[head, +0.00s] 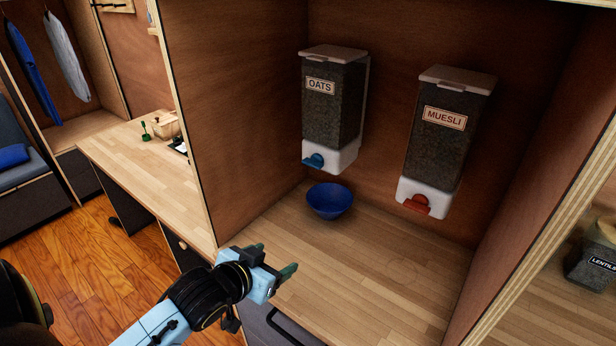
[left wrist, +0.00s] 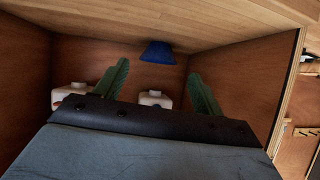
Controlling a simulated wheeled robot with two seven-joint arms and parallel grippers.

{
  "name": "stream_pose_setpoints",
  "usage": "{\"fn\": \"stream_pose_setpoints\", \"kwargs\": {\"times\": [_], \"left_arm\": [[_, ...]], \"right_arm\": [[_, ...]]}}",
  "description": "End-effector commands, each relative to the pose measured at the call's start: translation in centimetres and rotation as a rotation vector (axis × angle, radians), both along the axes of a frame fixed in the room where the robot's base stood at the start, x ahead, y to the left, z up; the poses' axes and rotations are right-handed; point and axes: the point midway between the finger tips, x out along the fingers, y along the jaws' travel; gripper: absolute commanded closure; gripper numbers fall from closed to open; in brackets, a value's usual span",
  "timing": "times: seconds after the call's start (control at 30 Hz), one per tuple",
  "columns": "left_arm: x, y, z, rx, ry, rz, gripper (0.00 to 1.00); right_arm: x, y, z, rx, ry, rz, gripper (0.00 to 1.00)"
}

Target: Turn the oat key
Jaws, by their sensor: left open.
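The oats dispenser (head: 330,110) hangs on the back wall of a wooden niche, with a blue key (head: 313,160) at its white base. A blue bowl (head: 330,201) stands on the niche floor below it. My left gripper (head: 274,261) is open and empty at the niche's front left edge, in front of the bowl and lower than the key. In the left wrist view the picture is upside down; the two green fingers (left wrist: 157,88) are spread, and the blue bowl (left wrist: 158,52) shows between and beyond them. My right gripper is not in view.
A muesli dispenser (head: 448,135) with a red key (head: 416,204) hangs to the right. The niche's left wall (head: 232,100) stands close beside my left gripper. The niche floor (head: 390,275) is clear in front of the dispensers. A lentils jar (head: 593,262) stands beyond the right wall.

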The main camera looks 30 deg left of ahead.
Motion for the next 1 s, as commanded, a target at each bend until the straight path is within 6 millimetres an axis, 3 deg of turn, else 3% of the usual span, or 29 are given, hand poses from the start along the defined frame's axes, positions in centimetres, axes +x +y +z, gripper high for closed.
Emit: {"fn": "stream_pose_setpoints", "kwargs": {"times": [0.2,0.4,0.67,1.0], "left_arm": [[4.5,3.2,6.4,-0.04,-0.328,-0.043,0.31],[5.9,4.4,10.2,-0.07,-0.494,-0.092,0.31],[7.8,4.4,10.8,-0.078,-0.522,-0.099,0.31],[13.4,4.0,10.8,-0.075,-0.52,-0.099,0.31]], "right_arm": [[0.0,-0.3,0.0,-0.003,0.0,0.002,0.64],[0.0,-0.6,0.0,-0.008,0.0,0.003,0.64],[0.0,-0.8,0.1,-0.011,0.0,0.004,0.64],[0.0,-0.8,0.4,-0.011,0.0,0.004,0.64]]}}
